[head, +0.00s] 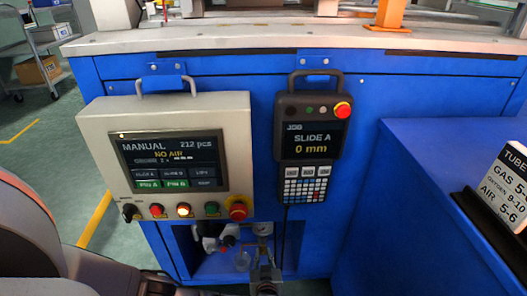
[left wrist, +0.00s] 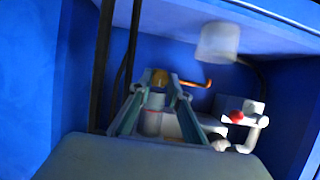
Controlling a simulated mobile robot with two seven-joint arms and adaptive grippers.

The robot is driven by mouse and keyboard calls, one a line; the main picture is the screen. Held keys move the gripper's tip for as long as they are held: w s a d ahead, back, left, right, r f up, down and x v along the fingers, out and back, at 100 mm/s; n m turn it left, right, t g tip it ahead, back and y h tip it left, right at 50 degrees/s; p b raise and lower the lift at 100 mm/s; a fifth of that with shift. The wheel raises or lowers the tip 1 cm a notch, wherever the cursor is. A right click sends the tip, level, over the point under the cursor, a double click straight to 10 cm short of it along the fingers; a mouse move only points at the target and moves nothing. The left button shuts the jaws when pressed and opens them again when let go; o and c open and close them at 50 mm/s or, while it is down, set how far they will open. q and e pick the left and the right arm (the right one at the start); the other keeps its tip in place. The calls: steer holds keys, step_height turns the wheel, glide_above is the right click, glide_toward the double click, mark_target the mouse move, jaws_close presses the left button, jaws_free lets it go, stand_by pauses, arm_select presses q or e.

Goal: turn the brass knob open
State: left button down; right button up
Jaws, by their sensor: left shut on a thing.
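The brass knob (left wrist: 159,79) shows as a small golden-brown piece between my left fingertips in the left wrist view. My left gripper (left wrist: 158,86) is shut on it, and the fingers hide most of it. In the head view my left gripper (head: 264,252) reaches up into the low recess of the blue cabinet, just below a small round gauge (head: 263,229). The knob cannot be made out there. My right gripper is in neither view.
White fittings with a red part (head: 226,241) sit left of my gripper in the recess (head: 205,268). A clear cup (head: 243,261) is close by. Above are a control panel (head: 92,135) reading "NO AIR" and a hanging pendant (head: 313,100). A card (head: 508,180) reads "AIR 5-6".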

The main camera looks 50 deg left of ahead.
arm_select(q)
steer(key=shift+s+n+h+p, duration=0.1)
steer(key=shift+n+h+p, duration=0.2)
steer(key=shift+n+p, duration=0.15)
steer(key=shift+t, duration=0.3)
steer(key=shift+s+a+f+n+t+h, duration=0.1)
steer(key=shift+f+n+t+h, duration=0.1)
steer(key=shift+n, duration=0.25)
steer(key=shift+s+f+n+t+h, duration=0.1)
steer(key=shift+n+t, duration=0.1)
steer(key=shift+n, duration=0.2)
steer(key=shift+r+n+t+h+b, duration=0.1)
steer(key=shift+n+t+h+b, duration=0.45)
steer(key=shift+n, duration=0.45)
steer(key=c, duration=1.9)
jaws_free()
steer(key=shift+r, duration=0.2)
